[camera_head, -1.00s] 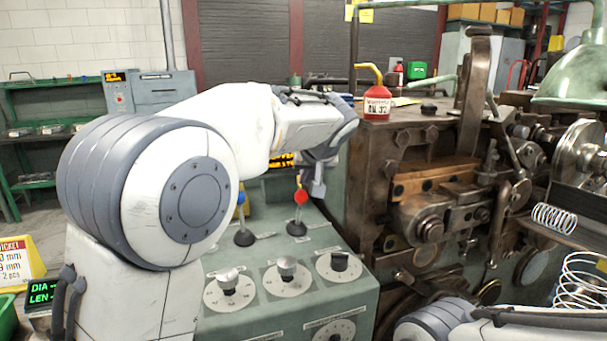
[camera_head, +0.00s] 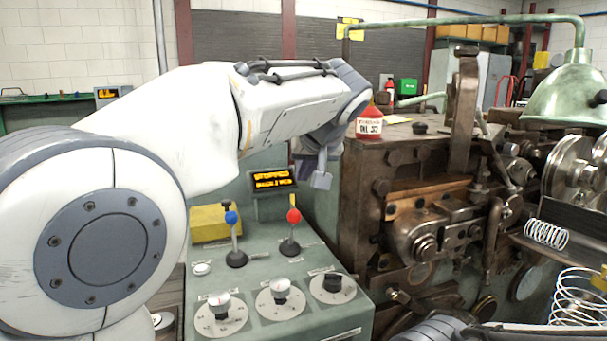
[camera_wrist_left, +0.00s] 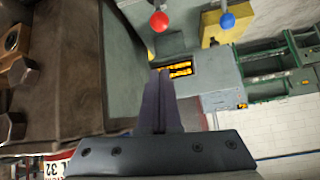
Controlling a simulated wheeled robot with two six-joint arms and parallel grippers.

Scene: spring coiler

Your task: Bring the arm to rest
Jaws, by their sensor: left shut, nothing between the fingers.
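My left arm crosses the head view from the left. My left gripper (camera_head: 321,178) points down above the back of the green control panel (camera_head: 205,277), near the machine's left side. Its fingers are together and empty in the left wrist view (camera_wrist_left: 161,102). The red-knobbed lever (camera_head: 292,230) and the blue-knobbed lever (camera_head: 234,238) stand on the panel, apart from the gripper. A small display (camera_head: 273,180) with orange text, reading "STOPPED" on its top line, is just left of the gripper. My right gripper is out of view; only part of my right arm shows at the bottom right.
The brown coiling machine (camera_head: 362,215) fills the middle right. A red oil can (camera_head: 369,122) stands on its top, close to my left wrist. Three dials, one of them a black-knobbed dial (camera_head: 332,285), line the panel's front. Wire springs (camera_head: 546,234) lie at the right.

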